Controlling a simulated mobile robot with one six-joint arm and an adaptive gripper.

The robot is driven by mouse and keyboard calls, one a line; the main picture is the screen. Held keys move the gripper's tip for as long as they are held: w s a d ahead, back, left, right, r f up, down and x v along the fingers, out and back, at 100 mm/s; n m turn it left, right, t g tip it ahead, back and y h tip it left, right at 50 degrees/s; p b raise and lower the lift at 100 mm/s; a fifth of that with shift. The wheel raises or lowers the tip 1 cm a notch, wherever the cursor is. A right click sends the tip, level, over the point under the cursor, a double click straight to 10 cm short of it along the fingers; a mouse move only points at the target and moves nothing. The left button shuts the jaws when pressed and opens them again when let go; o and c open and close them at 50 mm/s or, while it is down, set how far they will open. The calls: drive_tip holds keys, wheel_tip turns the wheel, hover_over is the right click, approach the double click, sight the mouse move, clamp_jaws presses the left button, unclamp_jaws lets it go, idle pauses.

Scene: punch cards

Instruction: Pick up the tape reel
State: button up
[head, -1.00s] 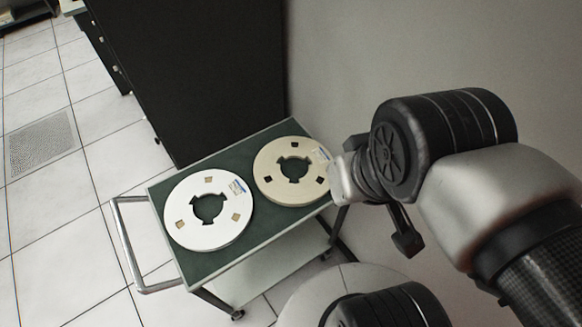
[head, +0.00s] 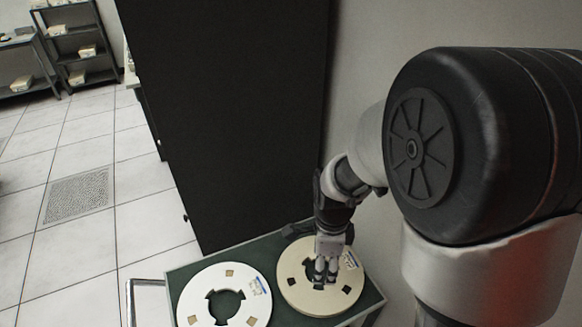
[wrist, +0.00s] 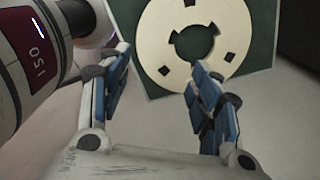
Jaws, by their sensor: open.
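Two flat tape reels lie side by side on a green-topped cart (head: 172,281). The cream reel (head: 349,283) is on the right, and the white reel (head: 192,303) is on the left, cut off by the bottom edge. My gripper (head: 325,279) points down over the cream reel in the head view and covers part of its hub hole. In the wrist view my gripper (wrist: 160,68) is open with nothing between its blue-padded fingers. A cream reel (wrist: 238,50) shows beyond the right fingertip there. I cannot tell the remaining height above it.
A tall black cabinet (head: 230,120) stands right behind the cart. A pale wall (head: 365,60) is close on the right. The cart's metal handle (head: 130,300) is at left. Open tiled floor (head: 90,235) lies to the left, with shelves (head: 78,45) far back.

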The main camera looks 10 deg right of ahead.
sight(316, 299)
drive_tip(key=shift+o, duration=1.2)
drive_tip(key=shift+w+f+m, duration=0.15)
drive_tip(key=shift+f+m, duration=0.2)
drive_tip(key=shift+f, duration=0.25)
drive_tip(key=shift+w+f+m, duration=0.15)
drive_tip(key=shift+f+m, duration=0.2)
drive_tip(key=shift+f, duration=0.25)
drive_tip(key=o, duration=0.7)
wheel_tip(316, 299, down, 11)
drive_tip(key=b, duration=0.4)
drive_tip(key=shift+s, duration=0.1)
drive_tip(key=shift+c, duration=0.2)
drive_tip(key=shift+a+f+b, duration=0.15)
drive_tip(key=shift+f+b, duration=0.45)
drive_tip(key=shift+f, duration=0.95)
drive_tip(key=shift+a+f+b, duration=0.15)
drive_tip(key=shift+f+b, duration=0.45)
drive_tip(key=shift+f, duration=0.95)
